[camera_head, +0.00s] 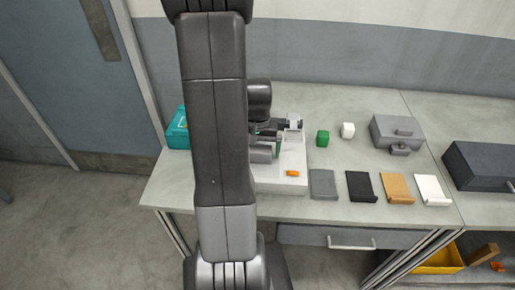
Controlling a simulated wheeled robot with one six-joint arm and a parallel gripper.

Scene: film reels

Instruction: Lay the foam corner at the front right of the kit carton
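My arm crosses the left half of the head view, and my gripper (279,143) is at its end, over a low white tray-like box (268,187) on the bench. A pale grey angled piece (293,134) shows right at the gripper and may be the foam corner; I cannot tell whether it is held or stands behind. A small orange piece (292,173) is at the box's front right. The white box may be the kit carton; my arm hides its left part. The fingers are too small and covered to judge.
Grey, black, tan and white flat pieces (397,188) line the front. A grey case (396,132) and dark box (482,165) are farther right; a teal box (178,130) is left.

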